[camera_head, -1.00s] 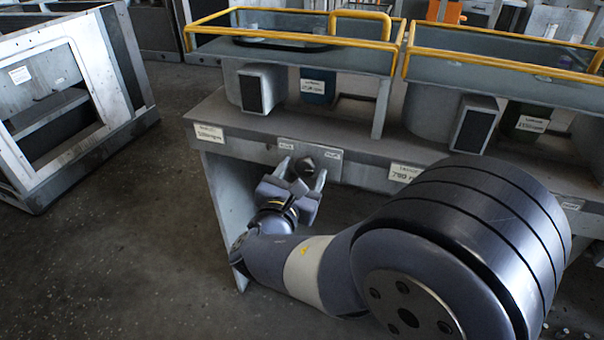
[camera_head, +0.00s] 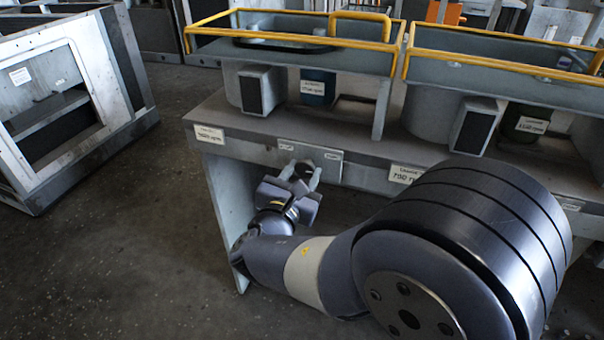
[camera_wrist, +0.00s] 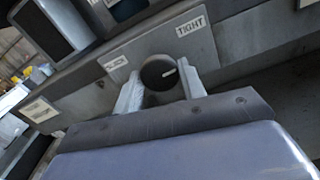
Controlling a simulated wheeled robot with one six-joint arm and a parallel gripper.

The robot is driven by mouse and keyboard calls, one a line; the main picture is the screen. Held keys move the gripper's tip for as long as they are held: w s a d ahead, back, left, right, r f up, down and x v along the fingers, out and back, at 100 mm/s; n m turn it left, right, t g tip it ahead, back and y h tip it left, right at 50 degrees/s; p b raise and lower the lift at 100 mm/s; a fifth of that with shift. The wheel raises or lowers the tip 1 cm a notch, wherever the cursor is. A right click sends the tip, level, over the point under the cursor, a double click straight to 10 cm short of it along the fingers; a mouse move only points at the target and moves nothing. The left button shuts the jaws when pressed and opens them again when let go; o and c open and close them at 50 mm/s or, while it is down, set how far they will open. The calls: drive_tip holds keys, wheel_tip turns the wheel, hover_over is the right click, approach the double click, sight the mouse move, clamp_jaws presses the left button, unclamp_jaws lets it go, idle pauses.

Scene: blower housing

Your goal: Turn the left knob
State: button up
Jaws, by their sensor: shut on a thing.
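The left knob (camera_wrist: 160,74) is dark and round with a short white mark, set on a grey plate between a "TIGHT" label (camera_wrist: 190,27) and a second label, partly hard to read, to its left. In the wrist view my gripper (camera_wrist: 160,88) has one finger on each side of the knob and is shut on it. In the head view my gripper (camera_head: 304,174) reaches the plate (camera_head: 328,164) on the front edge of the housing bench, and the knob (camera_head: 303,167) shows only partly between the fingers.
The bench's front edge (camera_head: 365,178) carries several white labels. Above it stand dark-faced boxes (camera_head: 250,90) and yellow rails (camera_head: 270,34). A grey metal frame (camera_head: 70,90) stands at the left. The floor (camera_head: 110,250) at lower left is clear.

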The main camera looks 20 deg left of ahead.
drive_tip(key=shift+f+b, duration=0.15)
drive_tip(key=shift+b, duration=0.25)
drive_tip(key=shift+f+m+b, duration=0.15)
drive_tip(key=shift+m+b, duration=1.05)
drive_tip(key=shift+b, duration=0.05)
drive_tip(key=m+b, duration=0.3)
drive_tip(key=b, duration=0.1)
drive_tip(key=shift+m+b, duration=0.3)
drive_tip(key=shift+b, duration=0.1)
drive_tip(key=m+b, duration=0.3)
drive_tip(key=b, duration=0.1)
drive_tip(key=m+b, duration=0.2)
drive_tip(key=shift+m+b, duration=0.3)
drive_tip(key=shift+b, duration=0.1)
drive_tip(key=shift+r, duration=0.25)
drive_tip(key=o, duration=1)
drive_tip(key=shift+c, duration=0.2)
